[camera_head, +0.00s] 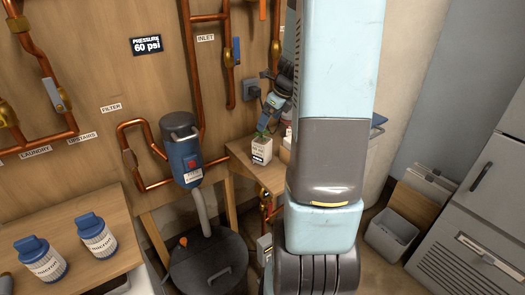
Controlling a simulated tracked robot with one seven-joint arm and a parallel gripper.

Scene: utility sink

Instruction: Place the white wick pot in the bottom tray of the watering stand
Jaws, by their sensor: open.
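My gripper (265,126) reaches down at the leaves, just above the pot's rim. It is open; its fingertips are small and dark, and I cannot tell whether they touch the plant. My pale blue arm covers much of the middle right. I cannot make out the watering stand or its bottom tray; part of that area is hidden behind my arm.
A blue pump unit (184,150) and copper pipes (190,60) line the wooden wall. A dark round lidded tank (208,268) stands below. Two blue-capped containers (97,236) sit on a bench at left. A grey bin (391,234) and grey cabinet (470,215) are at right.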

